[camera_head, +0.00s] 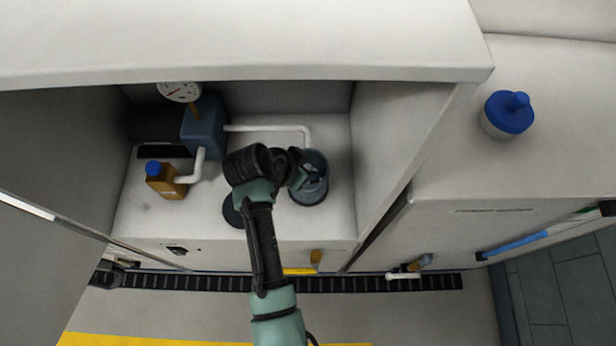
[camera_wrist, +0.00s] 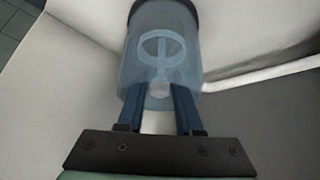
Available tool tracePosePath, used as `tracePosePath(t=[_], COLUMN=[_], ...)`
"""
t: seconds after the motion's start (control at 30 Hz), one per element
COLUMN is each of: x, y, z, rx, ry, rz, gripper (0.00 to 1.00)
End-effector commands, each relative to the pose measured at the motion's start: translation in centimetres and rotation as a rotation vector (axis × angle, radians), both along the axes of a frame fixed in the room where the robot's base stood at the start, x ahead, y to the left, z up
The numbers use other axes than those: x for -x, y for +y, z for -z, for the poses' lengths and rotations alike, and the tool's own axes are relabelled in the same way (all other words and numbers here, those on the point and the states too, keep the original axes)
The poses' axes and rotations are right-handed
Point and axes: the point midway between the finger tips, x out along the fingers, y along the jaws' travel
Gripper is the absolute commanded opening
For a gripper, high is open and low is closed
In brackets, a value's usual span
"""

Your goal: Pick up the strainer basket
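A translucent blue cylinder (camera_head: 312,190) with a dark rim stands on the cabinet floor, below a white pipe. In the wrist view the cylinder (camera_wrist: 190,55) fills the top middle. A pale ring with a crossbar (camera_wrist: 160,48) shows in it; this may be the strainer basket, but I cannot tell for sure. My gripper (camera_head: 299,172) is at the cylinder's upper left side and hides part of it. In the wrist view its two blue fingers (camera_wrist: 158,92) are apart and overlap the cylinder's near end. Whether they touch anything is unclear.
A dark disc (camera_head: 231,211) lies left of the cylinder, partly behind my arm. A blue pump box (camera_head: 203,128), a gauge (camera_head: 180,91) and an amber bottle (camera_head: 166,181) stand further left. The cabinet's top panel (camera_head: 250,40) overhangs. A blue-lidded container (camera_head: 508,115) stands outside on the right counter.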

Motion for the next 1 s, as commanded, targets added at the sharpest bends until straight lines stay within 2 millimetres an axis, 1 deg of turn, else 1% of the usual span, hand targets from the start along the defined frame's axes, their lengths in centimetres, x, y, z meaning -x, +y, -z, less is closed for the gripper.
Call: tracePosePath(t=[0.13,0.27,0.3,0.33,1.0], x=[0.0,0.02,0.02,0.02,0.04], y=[-0.01,0.0,0.0,0.0,0.0], z=[-0.03,-0.04,-0.04,-0.04,-0.04], rx=[0.0,0.001,0.001,0.001,0.001], ry=[0.0,0.001,0.001,0.001,0.001], rz=[0.0,0.001,0.001,0.001,0.001], gripper=[0.34,0.11,0.04,0.0,0.0])
